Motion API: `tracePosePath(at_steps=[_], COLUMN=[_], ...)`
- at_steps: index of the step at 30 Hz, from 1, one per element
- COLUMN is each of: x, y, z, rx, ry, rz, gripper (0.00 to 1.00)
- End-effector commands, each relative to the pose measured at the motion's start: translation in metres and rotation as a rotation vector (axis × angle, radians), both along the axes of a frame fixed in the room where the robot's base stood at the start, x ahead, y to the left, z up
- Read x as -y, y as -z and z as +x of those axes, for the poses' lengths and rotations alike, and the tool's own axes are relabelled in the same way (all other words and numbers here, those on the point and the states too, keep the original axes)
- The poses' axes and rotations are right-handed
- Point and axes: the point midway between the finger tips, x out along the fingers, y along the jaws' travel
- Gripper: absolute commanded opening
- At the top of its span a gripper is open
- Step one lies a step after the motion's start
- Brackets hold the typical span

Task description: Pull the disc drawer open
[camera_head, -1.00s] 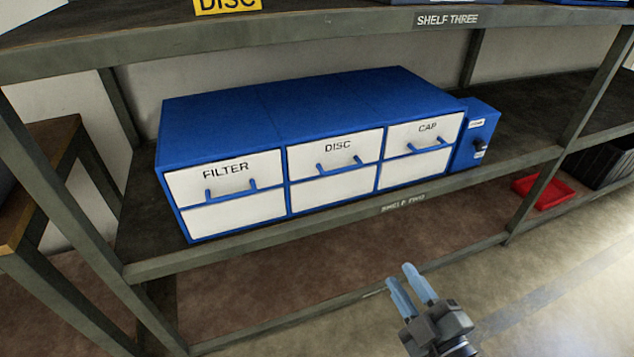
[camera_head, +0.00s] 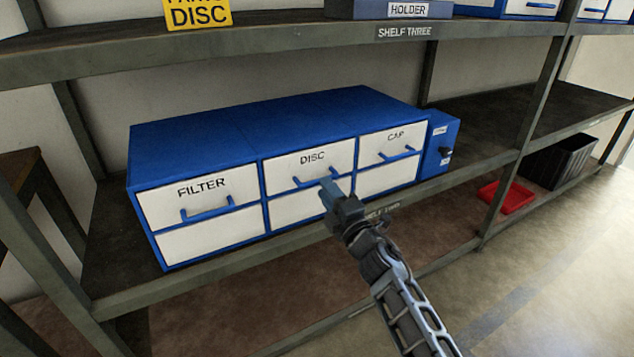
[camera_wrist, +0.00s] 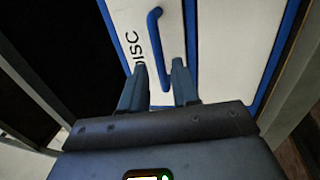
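The white disc drawer (camera_head: 312,160) is the upper middle front of the blue cabinet and looks shut, flush with its neighbours. Its blue bar handle (camera_head: 318,182) runs across the front. My gripper (camera_head: 328,184) is at the right part of this handle, partly hiding it and the front below. In the wrist view the drawer front (camera_wrist: 215,50) looks turned on its side. There my gripper (camera_wrist: 158,66) has its two fingers apart, one on each side of the handle (camera_wrist: 155,35) in the picture. I cannot tell whether they touch it.
The filter drawer (camera_head: 200,190) is to the left and the cap drawer (camera_head: 390,145) to the right, both shut. A small blue box (camera_head: 441,135) with a black knob stands at the cabinet's right end. Shelf three (camera_head: 300,42) runs above. A red tray (camera_head: 507,197) lies lower right.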

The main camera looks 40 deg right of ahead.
Motion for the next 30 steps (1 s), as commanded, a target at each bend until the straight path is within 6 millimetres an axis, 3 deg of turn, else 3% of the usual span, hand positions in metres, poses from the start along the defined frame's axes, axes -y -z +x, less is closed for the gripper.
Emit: tracePosePath(at_steps=[9,20,30], x=[0.01,0.011,0.011], y=[-0.007,-0.008,-0.008], z=[0.037,0.041,0.041], rx=[0.002,0.0,0.0], ry=[0.0,-0.001,-0.001], rz=[0.002,0.003,0.003], gripper=[0.3,0.3,0.0])
